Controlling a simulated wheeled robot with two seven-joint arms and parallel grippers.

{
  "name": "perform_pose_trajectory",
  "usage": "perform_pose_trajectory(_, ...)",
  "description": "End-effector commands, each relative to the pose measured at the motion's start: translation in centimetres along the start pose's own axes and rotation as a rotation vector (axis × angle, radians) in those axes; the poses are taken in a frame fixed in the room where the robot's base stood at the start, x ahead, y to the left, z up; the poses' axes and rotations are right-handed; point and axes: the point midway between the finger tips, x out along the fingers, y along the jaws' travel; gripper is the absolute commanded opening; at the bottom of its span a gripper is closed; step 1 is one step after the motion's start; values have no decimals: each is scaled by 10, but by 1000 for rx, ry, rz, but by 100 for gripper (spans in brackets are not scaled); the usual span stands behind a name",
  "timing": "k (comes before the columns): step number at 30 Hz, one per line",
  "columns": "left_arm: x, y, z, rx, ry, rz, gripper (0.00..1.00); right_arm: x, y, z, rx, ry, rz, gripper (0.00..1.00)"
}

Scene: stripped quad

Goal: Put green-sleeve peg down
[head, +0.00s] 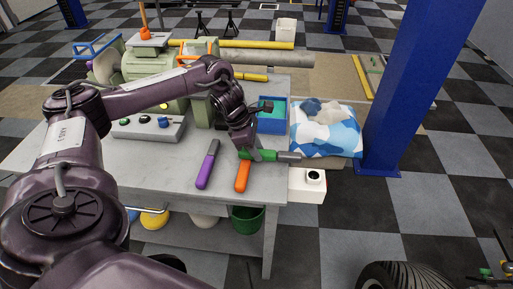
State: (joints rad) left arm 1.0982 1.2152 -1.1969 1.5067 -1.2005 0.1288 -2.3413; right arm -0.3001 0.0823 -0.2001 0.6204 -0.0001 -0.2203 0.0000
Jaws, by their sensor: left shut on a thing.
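The green-sleeve peg (274,155) lies sideways near the right edge of the grey workbench (150,170), with its grey end pointing right. My left gripper (252,153) is over its left part and shut on it. Whether the peg touches the bench top cannot be told. A purple-sleeve peg (207,167) lies on the bench to the left, and an orange-sleeve peg (243,176) lies just in front of the gripper. My right gripper is not in view.
A blue tray (271,126) stands behind the gripper. A control box (147,129) and a large machine (160,65) occupy the back left. A blue post (407,90) and a blue-white cloth (325,135) are to the right. The bench front is clear.

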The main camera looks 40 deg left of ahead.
Motion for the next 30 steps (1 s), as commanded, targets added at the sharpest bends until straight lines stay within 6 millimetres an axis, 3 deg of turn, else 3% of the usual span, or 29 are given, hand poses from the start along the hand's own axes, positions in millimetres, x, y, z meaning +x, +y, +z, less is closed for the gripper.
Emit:
perform_pose_trajectory(1, 2, 0, 0, 0, -2, 1, 4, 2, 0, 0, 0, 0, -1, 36)
perform_pose_trajectory(2, 2, 0, -1, 0, 0, 0, 28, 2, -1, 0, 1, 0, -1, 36)
perform_pose_trajectory(7, 2, 0, -1, 0, 0, 0, 49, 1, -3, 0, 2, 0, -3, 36)
perform_pose_trajectory(15, 0, 0, 0, 0, 0, 0, 49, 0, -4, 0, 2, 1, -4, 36)
perform_pose_trajectory(20, -13, 1, 4, 0, -1, 3, 49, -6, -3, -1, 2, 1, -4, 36)
perform_pose_trajectory(30, -85, 1, 3, 0, -2, 5, 49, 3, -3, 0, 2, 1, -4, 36)
